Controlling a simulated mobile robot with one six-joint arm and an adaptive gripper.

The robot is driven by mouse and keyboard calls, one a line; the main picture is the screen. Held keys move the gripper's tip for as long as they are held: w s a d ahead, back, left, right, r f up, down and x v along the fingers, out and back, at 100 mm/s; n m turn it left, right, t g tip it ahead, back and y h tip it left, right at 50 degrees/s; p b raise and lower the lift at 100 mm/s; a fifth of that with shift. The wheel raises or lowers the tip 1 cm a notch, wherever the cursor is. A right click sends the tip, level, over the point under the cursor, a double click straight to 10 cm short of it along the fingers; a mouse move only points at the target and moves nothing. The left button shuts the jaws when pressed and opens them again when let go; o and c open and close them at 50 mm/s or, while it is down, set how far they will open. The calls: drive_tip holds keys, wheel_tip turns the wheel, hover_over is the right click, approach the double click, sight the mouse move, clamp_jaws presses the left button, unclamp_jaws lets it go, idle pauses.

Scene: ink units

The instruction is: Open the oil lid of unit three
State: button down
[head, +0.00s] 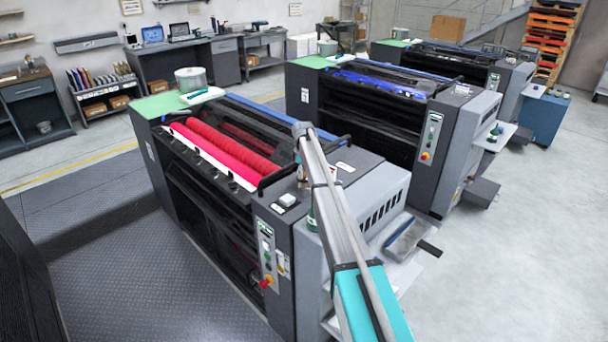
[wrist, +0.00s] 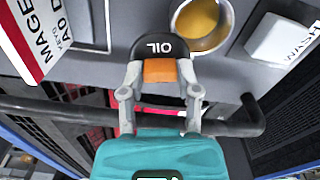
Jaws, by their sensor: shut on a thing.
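A black lid (wrist: 155,46) marked OIL shows in the wrist view, with an orange tab (wrist: 160,71) on its near edge. The lid stands swung to the side of a round grey cup (wrist: 229,30), whose mouth is open and shows amber oil (wrist: 197,18). My gripper (wrist: 159,76) is shut on the lid at the orange tab, one finger on each side. In the head view my arm reaches the nearest unit (head: 245,215), which has red rollers; the lid is too small or hidden there. No unit number is readable.
A dark bar (wrist: 60,108) runs across just below the lid in the wrist view. A white WASH block (wrist: 284,40) stands right of the cup, and a magenta-edged label (wrist: 42,32) lies left. A unit with blue rollers (head: 365,90) stands behind the nearest one.

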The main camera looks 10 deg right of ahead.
drive_tip(key=shift+a+n, duration=0.15)
drive_tip(key=shift+n, duration=0.45)
drive_tip(key=shift+c, duration=1.6)
unclamp_jaws()
drive_tip(key=shift+w, duration=0.1)
